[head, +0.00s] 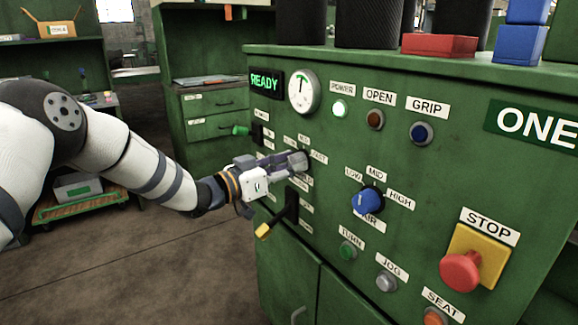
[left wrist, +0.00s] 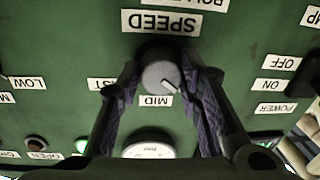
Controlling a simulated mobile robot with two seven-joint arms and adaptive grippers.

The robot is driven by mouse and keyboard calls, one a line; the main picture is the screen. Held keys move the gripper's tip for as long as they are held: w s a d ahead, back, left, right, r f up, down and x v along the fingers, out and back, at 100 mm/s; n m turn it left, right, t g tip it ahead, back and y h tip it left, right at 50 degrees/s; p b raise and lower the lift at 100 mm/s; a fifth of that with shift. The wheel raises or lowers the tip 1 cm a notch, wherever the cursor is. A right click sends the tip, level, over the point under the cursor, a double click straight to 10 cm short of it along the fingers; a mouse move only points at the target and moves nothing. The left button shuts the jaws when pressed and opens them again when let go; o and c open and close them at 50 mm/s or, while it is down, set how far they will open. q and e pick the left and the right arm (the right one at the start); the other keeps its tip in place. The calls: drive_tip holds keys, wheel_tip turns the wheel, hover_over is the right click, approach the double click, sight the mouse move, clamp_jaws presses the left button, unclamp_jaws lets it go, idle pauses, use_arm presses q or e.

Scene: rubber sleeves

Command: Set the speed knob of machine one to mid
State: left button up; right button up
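The speed knob (left wrist: 160,76) is grey and round with a white pointer line, under an upside-down SPEED label (left wrist: 160,22) in the left wrist view. Its line points to the lower right, off to the right of the MID label (left wrist: 152,100). The FAST label (left wrist: 101,84) is partly covered by a finger, and the label on the other side is hidden. My left gripper (left wrist: 160,82) has one purple-padded finger on each side of the knob, close against it. In the head view, the left gripper (head: 300,161) reaches the green panel of machine one (head: 328,190). My right gripper is not in view.
A blue LOW-MID-HIGH knob (head: 367,201) and a red STOP button (head: 460,271) are to the right. The gauge (head: 304,91) and lit READY display (head: 266,84) are above.

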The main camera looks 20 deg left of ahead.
use_arm(q)
drive_tip(key=shift+m, duration=0.3)
drive_tip(key=shift+f+m+h+p, duration=0.1)
drive_tip(key=shift+m+h+p, duration=0.2)
drive_tip(key=shift+m, duration=2.05)
drive_tip(key=shift+f+m+h+p, duration=0.1)
drive_tip(key=shift+m+p, duration=0.25)
drive_tip(key=shift+m, duration=2)
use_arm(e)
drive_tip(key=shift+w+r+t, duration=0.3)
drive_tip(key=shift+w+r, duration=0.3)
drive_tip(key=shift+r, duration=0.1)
use_arm(q)
drive_tip(key=o, duration=1.2)
drive_tip(key=shift+w+a, duration=0.1)
drive_tip(key=shift+c, duration=0.2)
